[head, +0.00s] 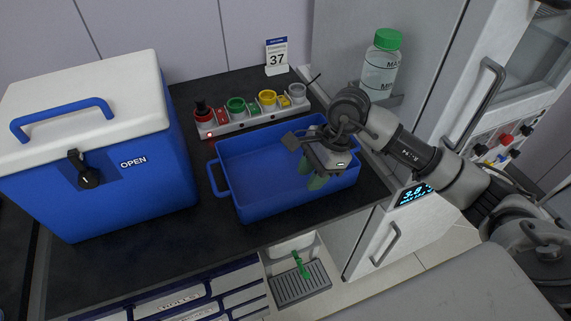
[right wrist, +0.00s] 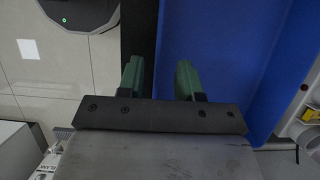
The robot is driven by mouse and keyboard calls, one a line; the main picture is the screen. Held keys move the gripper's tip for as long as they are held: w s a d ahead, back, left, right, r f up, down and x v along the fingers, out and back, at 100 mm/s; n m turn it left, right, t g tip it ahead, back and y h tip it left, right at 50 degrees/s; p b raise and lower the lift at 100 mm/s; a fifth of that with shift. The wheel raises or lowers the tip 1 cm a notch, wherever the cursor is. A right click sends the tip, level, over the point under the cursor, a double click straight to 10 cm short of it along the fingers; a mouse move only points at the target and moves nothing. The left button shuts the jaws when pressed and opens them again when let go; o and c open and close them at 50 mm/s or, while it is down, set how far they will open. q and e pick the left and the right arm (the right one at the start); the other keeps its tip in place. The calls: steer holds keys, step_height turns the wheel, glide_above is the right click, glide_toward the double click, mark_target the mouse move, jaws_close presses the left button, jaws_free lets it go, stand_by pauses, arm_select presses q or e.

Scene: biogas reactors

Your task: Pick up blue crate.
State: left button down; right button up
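The blue crate (head: 255,165) is an open, empty tray with a blue handle (head: 216,179) on its left end. It sits on the dark counter. My right gripper (head: 313,180) is above the crate's front side, right of its middle, with its green fingers pointing down. In the right wrist view the fingers (right wrist: 160,78) are apart with nothing gripped between them. There the crate (right wrist: 215,50) fills the right side, and its front wall lies between the fingers' lines; I cannot tell how deep they reach. My left gripper is not in view.
A blue cooler box (head: 130,185) with a white lid stands left of the crate. Behind the crate is a rack (head: 252,118) with several coloured cups. A green-capped bottle (head: 380,68) stands on a shelf at the back right. A drain tray (head: 300,285) lies below the counter's front edge.

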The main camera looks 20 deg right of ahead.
steer(key=shift+p+x, duration=0.55)
steer(key=shift+x, duration=1.65)
steer(key=shift+s, duration=0.1)
steer(key=shift+c, duration=0.4)
jaws_close()
steer(key=shift+r, duration=0.1)
